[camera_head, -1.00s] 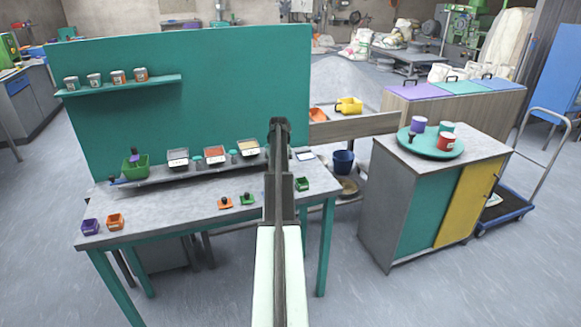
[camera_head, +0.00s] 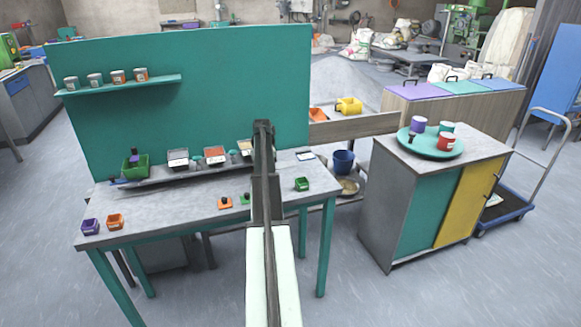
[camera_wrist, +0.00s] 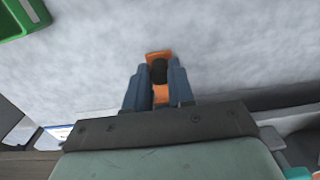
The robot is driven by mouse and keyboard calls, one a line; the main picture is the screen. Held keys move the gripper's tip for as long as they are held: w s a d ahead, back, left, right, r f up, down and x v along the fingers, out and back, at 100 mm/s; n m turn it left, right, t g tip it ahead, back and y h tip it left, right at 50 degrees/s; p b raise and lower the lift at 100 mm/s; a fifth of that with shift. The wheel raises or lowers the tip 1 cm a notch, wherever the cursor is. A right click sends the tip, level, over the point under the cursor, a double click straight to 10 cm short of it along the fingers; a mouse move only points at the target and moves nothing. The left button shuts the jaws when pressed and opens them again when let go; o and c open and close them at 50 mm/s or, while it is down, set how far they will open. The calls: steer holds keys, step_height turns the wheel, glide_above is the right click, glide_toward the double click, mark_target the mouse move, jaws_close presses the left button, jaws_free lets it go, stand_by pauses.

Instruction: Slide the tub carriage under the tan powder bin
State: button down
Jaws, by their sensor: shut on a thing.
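The tan powder bin (camera_head: 244,148) is at the right of the bin row, partly hidden by my arm. My gripper (camera_wrist: 158,70) is shut on an orange piece with a black knob (camera_wrist: 158,72), above the table. My arm hides the gripper in the head view. The gripper is well to the right of the green tub and apart from it.
A whitish bin (camera_head: 178,158) and a reddish bin (camera_head: 214,155) stand between tub and tan bin. Orange (camera_head: 225,203) and green (camera_head: 244,200) knobbed pieces and a small green box (camera_head: 302,184) lie on the table.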

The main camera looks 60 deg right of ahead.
steer(key=shift+w+a, duration=1.35)
steer(key=c, duration=1.1)
jaws_free()
step_height(320, 180, up, 8)
steer(key=shift+f, duration=0.25)
